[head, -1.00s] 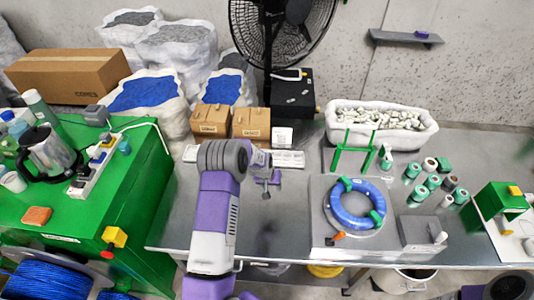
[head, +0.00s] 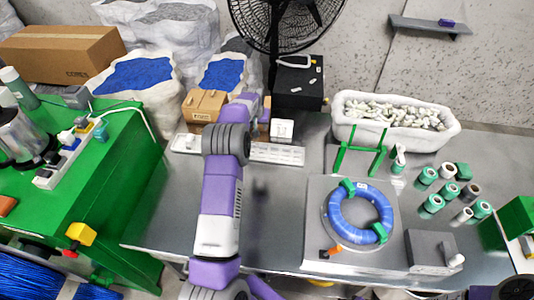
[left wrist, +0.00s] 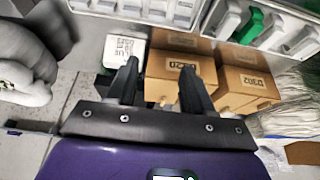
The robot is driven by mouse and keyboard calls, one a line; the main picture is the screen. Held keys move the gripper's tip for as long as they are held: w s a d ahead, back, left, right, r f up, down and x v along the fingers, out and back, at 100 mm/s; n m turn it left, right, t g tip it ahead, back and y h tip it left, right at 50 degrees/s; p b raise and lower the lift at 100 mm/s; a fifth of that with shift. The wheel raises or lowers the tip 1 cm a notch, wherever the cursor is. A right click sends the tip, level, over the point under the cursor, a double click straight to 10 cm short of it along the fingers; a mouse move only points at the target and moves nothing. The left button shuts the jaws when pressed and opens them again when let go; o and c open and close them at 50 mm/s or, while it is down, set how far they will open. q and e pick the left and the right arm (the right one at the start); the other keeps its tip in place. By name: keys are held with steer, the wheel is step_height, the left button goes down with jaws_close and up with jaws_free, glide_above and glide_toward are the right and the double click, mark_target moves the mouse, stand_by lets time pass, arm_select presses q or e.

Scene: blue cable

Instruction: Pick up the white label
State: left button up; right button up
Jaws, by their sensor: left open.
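A small white block (head: 282,130) with printed dark marks stands at the back of the grey table, right of the cardboard boxes. It is the likeliest white label, though I cannot be sure. In the left wrist view the white block (left wrist: 124,48) shows its printed face beyond one fingertip. My left gripper (left wrist: 158,85) is open, with nothing between its fingers. Its fingers point toward the white block and a cardboard box (left wrist: 180,67). In the head view my left wrist hides the fingers. My right gripper is not in view.
A white slotted tray (head: 275,153) lies in front of the boxes; it shows in the left wrist view too (left wrist: 150,12). A black box (head: 298,85) and fan stand behind. A blue cable coil (head: 345,225) lies on a plate at right. The table's middle is clear.

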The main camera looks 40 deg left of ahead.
arm_select(q)
steer(key=b, duration=0.9)
glide_toward(263, 148)
steer(key=shift+a+f, duration=0.2)
steer(key=b+x, duration=0.2)
steer(key=x, duration=0.5)
steer(key=shift+w+d+f, duration=0.1)
steer(key=shift+w+f, duration=0.1)
steer(key=c, duration=0.8)
